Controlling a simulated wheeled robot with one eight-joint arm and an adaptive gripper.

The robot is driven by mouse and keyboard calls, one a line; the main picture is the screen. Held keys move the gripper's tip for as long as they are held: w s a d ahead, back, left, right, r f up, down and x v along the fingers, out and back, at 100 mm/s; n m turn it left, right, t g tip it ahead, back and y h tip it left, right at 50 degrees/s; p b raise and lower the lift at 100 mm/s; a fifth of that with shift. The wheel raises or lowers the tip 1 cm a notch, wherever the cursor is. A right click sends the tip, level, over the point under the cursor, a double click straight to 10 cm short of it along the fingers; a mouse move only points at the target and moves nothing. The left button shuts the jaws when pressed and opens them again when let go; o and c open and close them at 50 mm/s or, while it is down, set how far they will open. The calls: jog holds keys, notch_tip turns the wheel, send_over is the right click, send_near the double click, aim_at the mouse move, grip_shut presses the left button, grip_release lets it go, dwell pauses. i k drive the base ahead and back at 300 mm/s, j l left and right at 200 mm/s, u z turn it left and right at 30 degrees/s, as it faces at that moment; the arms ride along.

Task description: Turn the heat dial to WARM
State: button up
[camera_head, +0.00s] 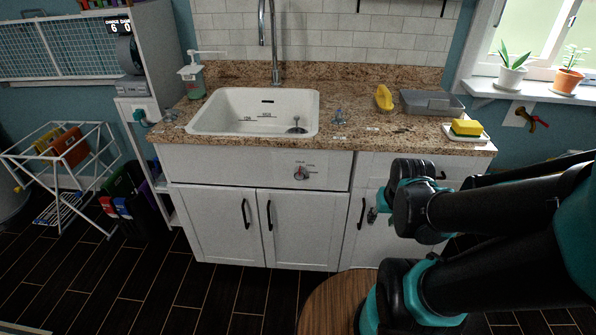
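A round grey dial (301,173) sits on the white front panel under the sink counter, right of the panel's middle. Small dark markings surround it, too small to read, and I cannot tell which one it points to. My black and teal arm fills the right side of the picture, in front of the right-hand cabinet. I cannot make out my gripper or its fingers. No part of my arm touches or covers the dial.
The granite counter (375,150) holds a white sink (205,115), a yellow bottle-like item (384,97), a grey tray (432,103) and a sponge (466,128) on a dish. Cabinet doors with black handles stand below. A drying rack (68,165) stands left.

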aim_at(299, 174)
jog(key=l+u, duration=0.1)
jog(key=u, duration=0.3)
jog(key=l+u, duration=0.1)
jog(key=u, duration=0.75)
jog(key=l+u, duration=0.15)
jog(key=u, duration=0.3)
jog(key=k+l+u, duration=0.6)
jog(key=u, duration=0.15)
jog(key=k+l+u, duration=0.35)
jog(key=k+l, duration=0.15)
jog(key=k, duration=0.25)
jog(key=k+l, duration=0.15)
jog(key=k, duration=0.25)
jog(key=u, duration=0.05)
